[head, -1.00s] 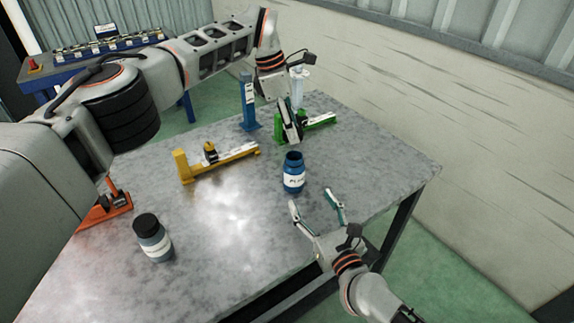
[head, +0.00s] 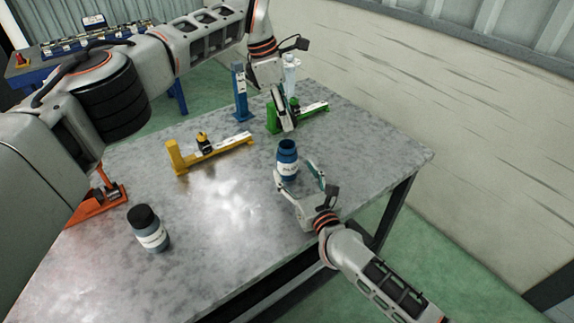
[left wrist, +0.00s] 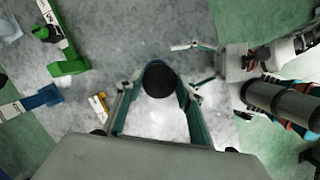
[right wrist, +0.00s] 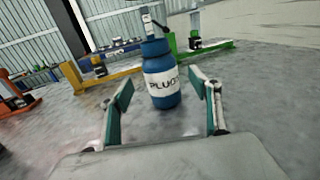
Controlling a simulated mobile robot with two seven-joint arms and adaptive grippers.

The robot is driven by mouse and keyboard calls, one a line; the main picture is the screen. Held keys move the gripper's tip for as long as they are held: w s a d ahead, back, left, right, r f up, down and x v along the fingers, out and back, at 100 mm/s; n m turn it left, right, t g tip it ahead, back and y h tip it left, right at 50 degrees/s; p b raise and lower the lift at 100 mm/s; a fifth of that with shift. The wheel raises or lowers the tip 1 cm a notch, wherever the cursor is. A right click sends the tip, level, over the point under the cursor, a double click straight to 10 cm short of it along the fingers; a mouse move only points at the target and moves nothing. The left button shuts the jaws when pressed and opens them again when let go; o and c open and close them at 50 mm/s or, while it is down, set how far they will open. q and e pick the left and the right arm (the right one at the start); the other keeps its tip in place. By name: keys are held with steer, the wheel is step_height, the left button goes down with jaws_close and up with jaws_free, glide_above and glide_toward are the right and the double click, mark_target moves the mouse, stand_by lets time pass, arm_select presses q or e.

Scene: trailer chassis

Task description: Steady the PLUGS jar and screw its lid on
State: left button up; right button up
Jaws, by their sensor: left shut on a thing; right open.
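The blue PLUGS jar (head: 287,165) stands upright on the metal table with its mouth open. Its white label faces the right wrist view (right wrist: 162,86). My right gripper (head: 297,176) is open, low over the table, with the jar between and slightly beyond its fingertips (right wrist: 165,98). My left gripper (head: 286,124) is above the table, up and behind the jar in the head view. It is shut on a round black lid (left wrist: 159,78), seen between its fingers in the left wrist view.
A second jar with a black lid (head: 149,230) stands at the front left. A yellow stand (head: 210,152), a green stand (head: 300,117), a blue post (head: 240,92) and an orange stand (head: 98,203) are on the table. The middle of the table is clear.

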mark_target(291, 165)
steer(key=shift+x, duration=2.4)
steer(key=shift+c, duration=0.3)
steer(key=c, duration=1.6)
arm_select(q)
steer(key=shift+f, duration=2.5)
arm_select(e)
steer(key=shift+c, duration=0.2)
arm_select(q)
steer(key=shift+f, duration=0.1)
steer(key=shift+f, duration=0.8)
steer(key=shift+f, duration=0.55)
steer(key=o, duration=0.7)
arm_select(e)
jaws_close()
